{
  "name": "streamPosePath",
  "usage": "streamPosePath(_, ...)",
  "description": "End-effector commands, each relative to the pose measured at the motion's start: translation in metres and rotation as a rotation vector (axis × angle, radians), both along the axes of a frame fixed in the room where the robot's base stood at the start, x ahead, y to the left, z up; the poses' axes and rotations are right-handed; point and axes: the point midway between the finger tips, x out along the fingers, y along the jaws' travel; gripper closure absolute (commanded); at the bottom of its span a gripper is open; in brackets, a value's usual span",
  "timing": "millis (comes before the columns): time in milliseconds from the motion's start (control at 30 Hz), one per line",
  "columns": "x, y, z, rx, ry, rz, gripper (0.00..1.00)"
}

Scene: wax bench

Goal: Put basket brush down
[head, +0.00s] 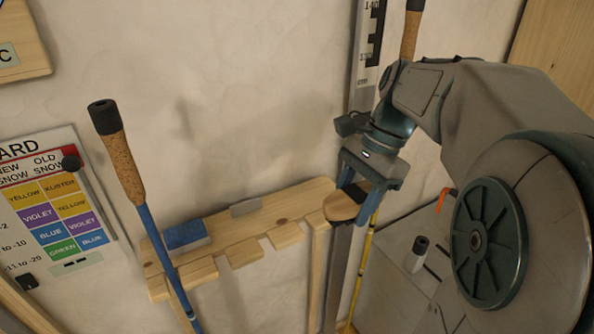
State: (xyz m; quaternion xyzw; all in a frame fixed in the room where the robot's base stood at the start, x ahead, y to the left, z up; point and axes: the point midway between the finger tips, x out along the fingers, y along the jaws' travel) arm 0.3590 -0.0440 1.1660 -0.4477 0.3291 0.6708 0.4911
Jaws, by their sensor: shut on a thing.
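My gripper (358,200) is shut on a light wooden, rounded piece, which I take to be the basket brush (341,208). The fingers cover part of it, and no bristles show. It is at the right end of a notched wooden rack (262,222) on the wall. I cannot tell whether it touches the rack or is held in front of it.
On the rack lie a blue block (186,234) and a small grey piece (245,207). A blue pole with a cork grip (122,165) stands at the left. A yellow pole (367,250) stands below my gripper. A waxing chart (58,212) hangs at the left.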

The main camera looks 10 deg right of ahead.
Motion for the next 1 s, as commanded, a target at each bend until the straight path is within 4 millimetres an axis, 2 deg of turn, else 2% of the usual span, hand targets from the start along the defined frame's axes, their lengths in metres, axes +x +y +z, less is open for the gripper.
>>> streamPosePath(33, 0.014, 0.004, 0.002, 0.0, 0.003, 0.002, 0.71)
streamPosePath(200, 0.055, 0.017, 0.002, 0.0, 0.001, 0.002, 0.71)
streamPosePath(600, 0.139, 0.046, 0.002, 0.0, 0.0, 0.005, 0.71)
streamPosePath(700, 0.137, 0.046, -0.018, 0.001, 0.004, 0.002, 0.71)
streamPosePath(1000, 0.137, 0.046, -0.049, 0.0, 0.003, 0.003, 0.71)
